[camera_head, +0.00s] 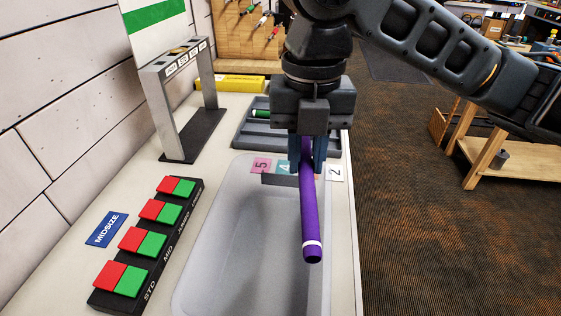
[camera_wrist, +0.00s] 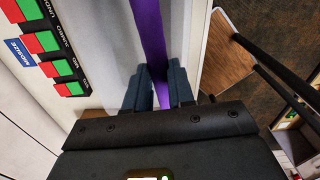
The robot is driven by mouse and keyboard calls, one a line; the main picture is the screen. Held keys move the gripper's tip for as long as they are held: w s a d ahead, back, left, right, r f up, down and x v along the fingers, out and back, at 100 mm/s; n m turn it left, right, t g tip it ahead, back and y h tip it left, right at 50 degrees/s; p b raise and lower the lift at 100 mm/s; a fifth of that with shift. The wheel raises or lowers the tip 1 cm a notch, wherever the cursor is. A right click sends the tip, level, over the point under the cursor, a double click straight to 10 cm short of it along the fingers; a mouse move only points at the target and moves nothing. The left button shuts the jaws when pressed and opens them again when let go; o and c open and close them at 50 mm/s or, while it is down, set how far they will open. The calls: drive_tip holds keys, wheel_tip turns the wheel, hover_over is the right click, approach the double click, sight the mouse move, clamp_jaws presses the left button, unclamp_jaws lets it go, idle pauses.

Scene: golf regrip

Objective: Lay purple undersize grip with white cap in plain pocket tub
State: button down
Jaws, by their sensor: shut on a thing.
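My gripper (camera_head: 307,165) is shut on a purple grip (camera_head: 311,215). The grip hangs down from the fingers, tilted, its near lower end carrying a white band (camera_head: 312,243). Its upper end is hidden by the gripper, and I cannot make out a white cap. In the wrist view the grip (camera_wrist: 152,40) runs between the two blue-grey fingers (camera_wrist: 159,88). A pale grey tub (camera_head: 215,240) stands below, and the grip shows over its right part, apparently above it. I cannot tell the exact height or any pocket mark on the tub.
A dark compartment tray (camera_head: 243,140) with a green grip (camera_head: 261,114) stands behind. Number cards (camera_head: 261,165) show at the tub's far end. A black strip with red-green blocks (camera_head: 150,240) and a MIDSIZE card (camera_head: 106,230) lie left. A metal frame (camera_head: 188,100) stands back left.

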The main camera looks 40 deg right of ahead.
drive_tip(key=shift+s+a+r+m, duration=0.2)
drive_tip(key=shift+a+m, duration=0.2)
drive_tip(key=shift+a, duration=0.35)
drive_tip(key=shift+s+a+r+m, duration=0.15)
drive_tip(key=shift+a+m, duration=0.25)
drive_tip(key=shift+a, duration=0.3)
wheel_tip(320, 180, down, 11)
drive_tip(key=b, duration=0.8)
drive_tip(key=c, duration=0.9)
unclamp_jaws()
drive_tip(key=shift+r+p, duration=4.35)
drive_tip(key=shift+r, duration=0.65)
